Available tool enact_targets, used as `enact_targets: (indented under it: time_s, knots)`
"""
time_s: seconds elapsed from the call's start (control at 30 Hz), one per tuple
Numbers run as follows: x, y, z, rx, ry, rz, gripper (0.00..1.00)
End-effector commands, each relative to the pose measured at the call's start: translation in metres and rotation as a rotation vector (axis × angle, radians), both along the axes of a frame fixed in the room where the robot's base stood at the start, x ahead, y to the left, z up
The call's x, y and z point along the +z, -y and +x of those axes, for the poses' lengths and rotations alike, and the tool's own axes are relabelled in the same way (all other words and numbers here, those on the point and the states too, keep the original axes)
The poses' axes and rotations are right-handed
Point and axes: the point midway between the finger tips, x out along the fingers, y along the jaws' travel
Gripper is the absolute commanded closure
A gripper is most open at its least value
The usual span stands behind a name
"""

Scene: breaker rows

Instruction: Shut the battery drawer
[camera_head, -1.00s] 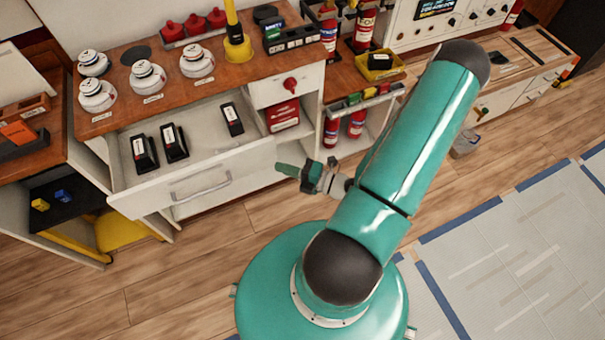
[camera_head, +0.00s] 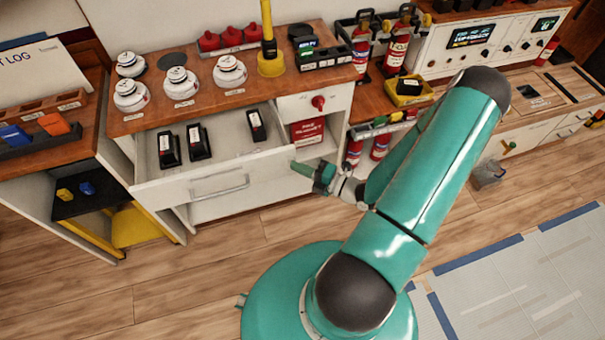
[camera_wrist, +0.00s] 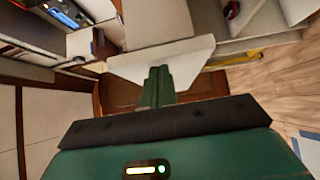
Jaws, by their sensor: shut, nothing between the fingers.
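The battery drawer (camera_head: 170,190) stands open below the wooden counter, its white front sticking out with a grey bar handle (camera_head: 220,186). Three black batteries with white labels lie inside: two at the left (camera_head: 168,150) (camera_head: 198,142) and one at the right (camera_head: 257,126). My gripper (camera_head: 298,167) is shut and empty, its tip at the right end of the drawer front. In the wrist view the green fingers (camera_wrist: 157,84) point at the white drawer front (camera_wrist: 150,62) and overlap its edge; I cannot tell whether they touch.
White domed devices (camera_head: 176,82) and a yellow post (camera_head: 270,55) stand on the counter. A red box (camera_head: 307,132) sits on an open shelf right of the drawer, under a small drawer with a red knob (camera_head: 318,102). Fire extinguishers (camera_head: 397,45) stand further right. Floor before the drawer is clear.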

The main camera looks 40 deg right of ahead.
Motion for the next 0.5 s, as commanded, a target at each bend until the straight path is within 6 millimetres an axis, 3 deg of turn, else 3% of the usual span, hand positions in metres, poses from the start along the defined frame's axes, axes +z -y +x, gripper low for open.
enact_targets:
  time_s: [0.5]
  knots:
    - [0.000,0.037,0.118,0.002,0.004,-0.003,1.00]
